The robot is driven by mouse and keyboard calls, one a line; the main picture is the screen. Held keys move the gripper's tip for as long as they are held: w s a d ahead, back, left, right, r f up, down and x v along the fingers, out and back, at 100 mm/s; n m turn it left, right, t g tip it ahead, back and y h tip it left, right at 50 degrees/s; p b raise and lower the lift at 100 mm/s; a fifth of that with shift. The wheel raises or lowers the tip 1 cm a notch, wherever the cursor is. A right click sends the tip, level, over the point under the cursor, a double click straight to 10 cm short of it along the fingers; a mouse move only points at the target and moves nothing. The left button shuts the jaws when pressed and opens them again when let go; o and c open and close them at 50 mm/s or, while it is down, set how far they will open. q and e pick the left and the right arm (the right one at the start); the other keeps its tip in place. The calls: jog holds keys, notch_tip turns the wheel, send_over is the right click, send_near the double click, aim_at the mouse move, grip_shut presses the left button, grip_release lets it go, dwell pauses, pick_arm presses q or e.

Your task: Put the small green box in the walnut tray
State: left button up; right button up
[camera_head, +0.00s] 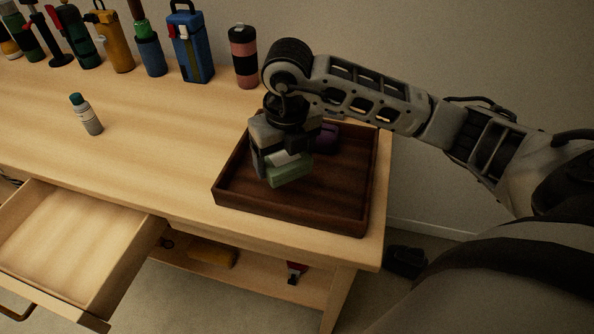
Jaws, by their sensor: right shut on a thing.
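The walnut tray (335,213) is a dark brown, low-walled tray at the right end of the wooden table. The small green box (290,174) has a pale top and is over the left part of the tray. My right gripper (282,160) points down over the tray and is shut on the green box. I cannot tell whether the box touches the tray floor. A purple thing (326,137) is in the tray's back part, partly hidden by my gripper. My left gripper is not in view.
A small grey bottle with a green cap (87,115) stands on the table (160,130). Several bottles and tools line the back, including a blue container (190,48) and a pink-black can (243,57). An open, empty drawer (70,245) juts out at front left. The table's middle is clear.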

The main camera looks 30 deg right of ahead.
aim_at(297, 186)
jog(key=shift+s+d+f, duration=0.15)
jog(key=shift+d+f, duration=0.75)
jog(key=shift+f, duration=0.2)
jog(key=f, duration=0.3)
jog(key=shift+s+d+f, duration=0.1)
jog(key=shift+d+f, duration=0.05)
jog(key=shift+d, duration=0.15)
jog(key=shift+f, duration=0.25)
